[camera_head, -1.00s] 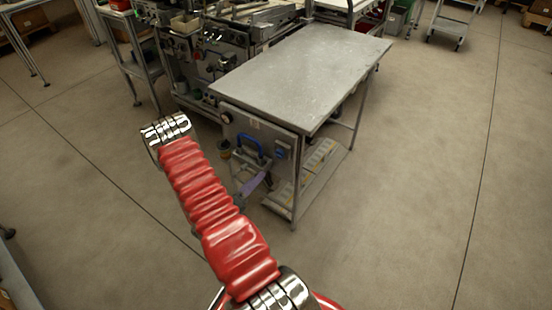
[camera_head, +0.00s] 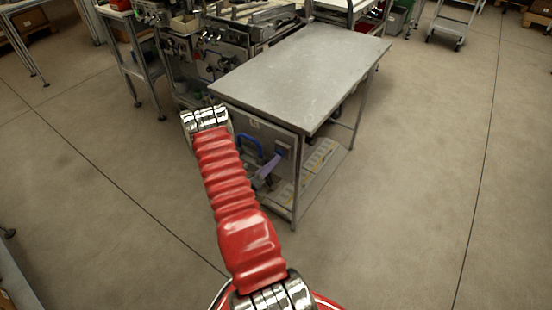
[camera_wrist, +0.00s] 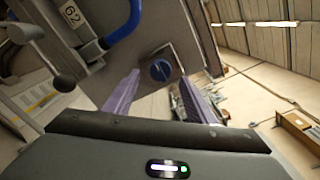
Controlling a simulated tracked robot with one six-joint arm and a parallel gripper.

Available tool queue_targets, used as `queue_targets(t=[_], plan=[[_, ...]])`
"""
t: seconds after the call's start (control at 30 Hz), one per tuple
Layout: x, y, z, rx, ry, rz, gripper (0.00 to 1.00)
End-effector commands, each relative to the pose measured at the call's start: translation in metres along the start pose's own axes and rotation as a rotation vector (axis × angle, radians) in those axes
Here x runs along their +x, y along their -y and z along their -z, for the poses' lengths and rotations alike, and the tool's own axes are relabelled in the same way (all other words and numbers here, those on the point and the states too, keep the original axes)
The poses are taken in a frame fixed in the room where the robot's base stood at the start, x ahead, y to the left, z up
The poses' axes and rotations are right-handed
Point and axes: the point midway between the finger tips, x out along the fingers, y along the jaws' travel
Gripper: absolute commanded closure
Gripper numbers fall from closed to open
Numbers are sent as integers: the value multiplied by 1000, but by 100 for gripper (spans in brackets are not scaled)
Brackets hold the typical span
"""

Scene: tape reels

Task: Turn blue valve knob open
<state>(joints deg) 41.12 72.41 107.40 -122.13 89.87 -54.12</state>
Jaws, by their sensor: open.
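The blue valve knob (camera_wrist: 160,70) is a round blue dial on a square grey plate, fixed to a flat panel. In the wrist view it lies between the tips of my two purple fingers. My gripper (camera_wrist: 161,78) is open and empty, with one finger on each side of the knob in the picture. I cannot tell how far the tips are from the panel. In the head view my gripper (camera_head: 275,159) is at the front panel under the grey table, and its purple finger covers the knob's place.
A blue curved handle (camera_head: 249,148) is on the same panel, left of my gripper; it also shows in the wrist view (camera_wrist: 124,22). The metal tabletop (camera_head: 305,72) is bare. Machines (camera_head: 225,45) stand behind it. The floor to the right is clear.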

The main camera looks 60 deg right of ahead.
Motion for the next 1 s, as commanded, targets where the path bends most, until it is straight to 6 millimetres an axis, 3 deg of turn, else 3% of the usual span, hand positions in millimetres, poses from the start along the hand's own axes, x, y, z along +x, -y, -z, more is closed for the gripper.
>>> queue_targets(t=[0.1, 0.3, 0.67, 1.0], plan=[[18, 1, 1, 1, -1, 3, 49], [37, 0, 0, 0, 0, 1, 49], [40, 0, 0, -1, 0, 0, 50], [40, 0, 0, -1, 0, 0, 74]])
